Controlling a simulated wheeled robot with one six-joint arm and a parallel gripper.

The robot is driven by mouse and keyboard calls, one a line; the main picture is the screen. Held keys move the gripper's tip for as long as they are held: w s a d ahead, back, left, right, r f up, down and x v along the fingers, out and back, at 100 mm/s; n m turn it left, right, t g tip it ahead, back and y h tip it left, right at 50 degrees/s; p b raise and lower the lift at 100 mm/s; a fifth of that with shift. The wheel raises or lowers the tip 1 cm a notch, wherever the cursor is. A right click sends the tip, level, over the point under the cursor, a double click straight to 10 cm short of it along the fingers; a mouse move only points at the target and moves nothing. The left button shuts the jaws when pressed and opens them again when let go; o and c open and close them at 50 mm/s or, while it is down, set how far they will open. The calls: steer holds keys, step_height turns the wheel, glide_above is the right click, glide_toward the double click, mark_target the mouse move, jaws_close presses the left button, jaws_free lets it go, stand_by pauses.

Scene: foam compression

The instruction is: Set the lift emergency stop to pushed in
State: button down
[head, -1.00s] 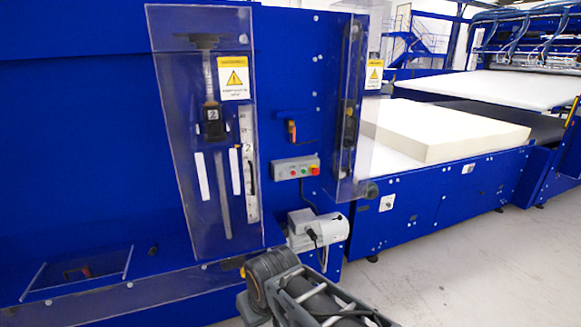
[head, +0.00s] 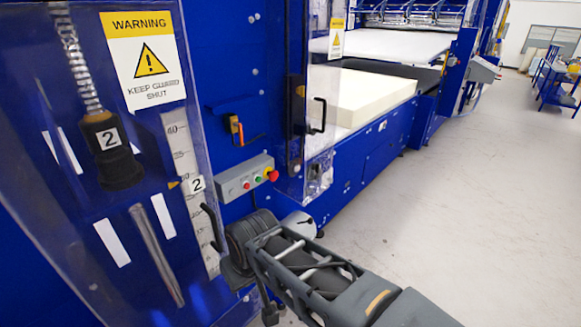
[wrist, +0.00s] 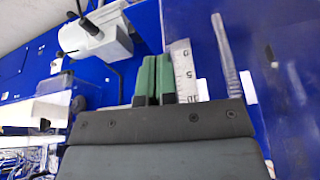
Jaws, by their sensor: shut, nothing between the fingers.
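The lift emergency stop is the red mushroom button on a yellow base (head: 271,175), at the right end of a grey control box (head: 245,181) on the blue machine in the head view. Its exact height, in or out, is too small to tell. My gripper (wrist: 153,70) shows in the wrist view with its two green fingers shut together and empty. In the head view my arm's end is below the control box, in front of the machine, apart from the button. The button does not show in the wrist view.
A clear guard (head: 75,215) with a warning label (head: 143,60) covers a scale and rod at the left. A second clear guard with a black handle (head: 318,115) stands right of the box. A white motor (wrist: 95,38) shows in the wrist view. Floor (head: 480,200) is clear at right.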

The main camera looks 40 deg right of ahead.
steer(key=shift+w, duration=0.3)
steer(key=w+d+r+m+t+b, duration=0.1)
steer(key=w+d+m, duration=0.35)
steer(key=d, duration=0.45)
steer(key=w+d+m+t+y, duration=0.1)
steer(key=w+d+m, duration=0.2)
steer(key=d+m, duration=0.35)
steer(key=w+d+r+m+t+b, duration=0.1)
steer(key=w+d+m, duration=0.2)
steer(key=d, duration=0.7)
steer(key=w+d+r+m+t, duration=0.2)
steer(key=w+d+r, duration=0.1)
steer(key=d+r, duration=0.1)
steer(key=shift+w+r+y, duration=0.15)
steer(key=shift+r+y, duration=0.15)
steer(key=shift+r, duration=0.05)
steer(key=shift+a, duration=0.1)
